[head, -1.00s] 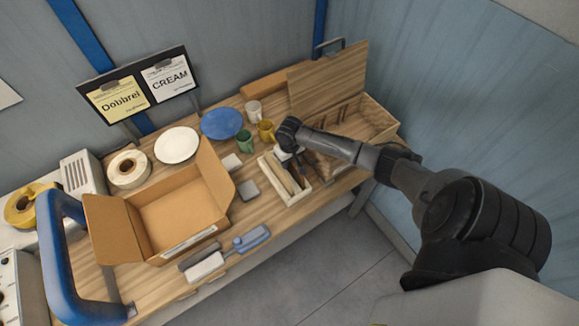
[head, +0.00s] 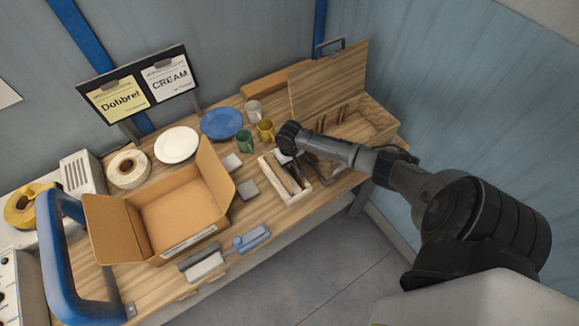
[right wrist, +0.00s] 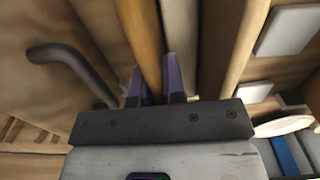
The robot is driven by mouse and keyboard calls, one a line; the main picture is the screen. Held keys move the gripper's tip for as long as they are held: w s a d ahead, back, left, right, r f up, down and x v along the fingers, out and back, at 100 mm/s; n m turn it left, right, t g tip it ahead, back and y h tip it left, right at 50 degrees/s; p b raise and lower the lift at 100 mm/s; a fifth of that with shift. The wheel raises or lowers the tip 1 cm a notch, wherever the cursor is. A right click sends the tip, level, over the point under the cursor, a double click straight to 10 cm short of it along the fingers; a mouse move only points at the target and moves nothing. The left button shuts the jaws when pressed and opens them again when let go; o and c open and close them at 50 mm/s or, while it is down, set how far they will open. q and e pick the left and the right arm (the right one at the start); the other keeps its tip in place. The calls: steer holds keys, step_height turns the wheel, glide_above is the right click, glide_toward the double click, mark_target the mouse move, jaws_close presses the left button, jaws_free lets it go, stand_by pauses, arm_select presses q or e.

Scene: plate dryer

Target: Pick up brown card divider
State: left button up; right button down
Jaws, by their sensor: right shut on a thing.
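The brown card divider (right wrist: 140,35) shows in the right wrist view as a narrow upright brown strip. My right gripper (right wrist: 154,84) has its two dark purple fingers on either side of it, shut on it. In the head view my right gripper (head: 287,158) is over the back end of a pale open tray (head: 299,196) that holds upright dividers; the fingertips are hard to make out there. The divider appears to be still among the others in the tray. My left gripper is not in view.
A pale strip (right wrist: 180,40) stands close beside the held divider. Green (head: 244,142) and yellow (head: 265,130) mugs stand behind the tray. A wooden box with raised lid (head: 328,85) is to the right. An open cardboard box (head: 185,205) is to the left.

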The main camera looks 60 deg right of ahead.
steer(key=shift+r, duration=0.55)
step_height(320, 180, up, 9)
steer(key=shift+f+p, duration=0.1)
steer(key=shift+p, duration=0.3)
steer(key=shift+r+p, duration=0.65)
steer(key=shift+r, duration=0.1)
step_height(320, 180, up, 6)
steer(key=p, duration=0.8)
steer(key=shift+r, duration=0.25)
